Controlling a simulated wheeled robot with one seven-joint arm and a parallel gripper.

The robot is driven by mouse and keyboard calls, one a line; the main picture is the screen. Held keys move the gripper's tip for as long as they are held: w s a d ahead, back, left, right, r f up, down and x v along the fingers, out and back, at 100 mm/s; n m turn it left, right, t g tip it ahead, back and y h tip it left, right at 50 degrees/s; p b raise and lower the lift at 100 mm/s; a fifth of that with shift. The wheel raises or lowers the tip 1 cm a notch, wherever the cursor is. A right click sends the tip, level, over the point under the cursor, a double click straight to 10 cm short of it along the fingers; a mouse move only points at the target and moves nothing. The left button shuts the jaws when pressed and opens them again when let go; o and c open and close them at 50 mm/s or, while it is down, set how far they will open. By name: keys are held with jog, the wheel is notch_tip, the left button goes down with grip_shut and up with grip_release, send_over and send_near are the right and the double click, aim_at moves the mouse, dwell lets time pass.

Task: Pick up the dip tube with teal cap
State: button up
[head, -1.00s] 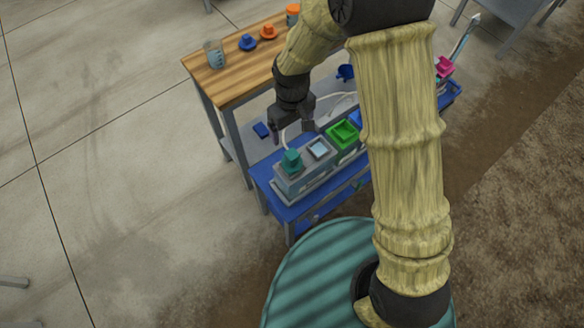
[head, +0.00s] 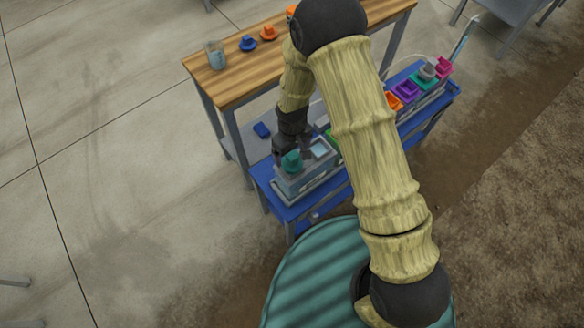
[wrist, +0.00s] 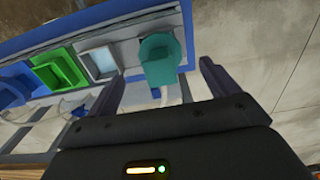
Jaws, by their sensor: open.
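The teal cap (head: 291,163) of the dip tube sits on the grey tank (head: 289,184) at the near-left end of the blue bench. It also shows in the wrist view (wrist: 157,55), ahead of and roughly between my two fingers. My gripper (head: 291,149) is just behind and above the cap in the head view. In the wrist view my gripper (wrist: 162,72) has its fingers spread wide, one on each side of the cap, with nothing held. I cannot tell whether a finger touches the cap.
An open pale-blue well (head: 320,149) is beside the cap, with a green container (wrist: 58,68) beyond it. Orange (head: 394,102) and purple (head: 406,89) containers stand farther along. A wooden table (head: 232,80) behind holds a beaker (head: 215,55), a blue cap (head: 248,43) and an orange cap (head: 268,33).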

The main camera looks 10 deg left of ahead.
aim_at(291, 164)
dwell(0.3)
jog(key=shift+f+p, duration=0.65)
jog(key=shift+f, duration=1.95)
jog(key=c, duration=1.5)
